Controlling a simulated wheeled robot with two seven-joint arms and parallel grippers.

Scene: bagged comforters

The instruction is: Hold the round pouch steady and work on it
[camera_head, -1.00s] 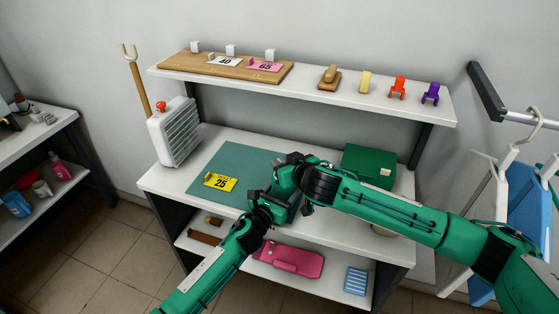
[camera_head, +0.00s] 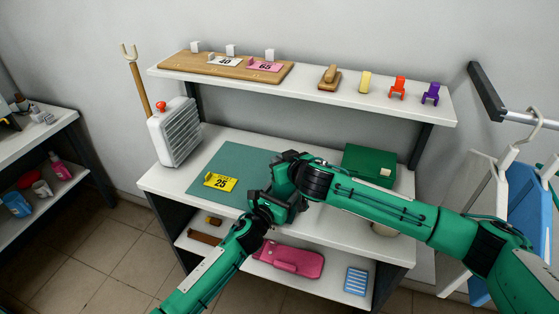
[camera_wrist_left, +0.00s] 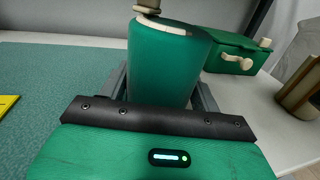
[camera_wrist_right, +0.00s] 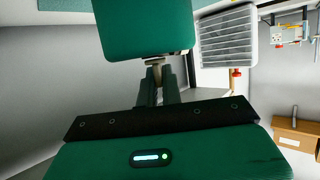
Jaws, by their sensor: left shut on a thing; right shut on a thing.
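In the left wrist view a green, rounded pouch (camera_wrist_left: 165,65) with a pale rim stands between the fingers of my left gripper (camera_wrist_left: 162,85), which is shut on it. A tan piece (camera_wrist_left: 148,6) shows at its top. In the right wrist view the green pouch (camera_wrist_right: 143,28) fills the top middle. My right gripper (camera_wrist_right: 157,82) is shut on a small tan piece at the pouch's edge; what that piece is exactly, I cannot tell. In the head view my two grippers meet over the table and hide the pouch.
A teal mat (camera_head: 245,160) with a yellow "25" card (camera_head: 221,181) lies left of my grippers. A green box (camera_head: 369,164) stands behind right. A white heater-like unit (camera_head: 174,132) stands at the left end. The shelf (camera_head: 310,88) runs above the table.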

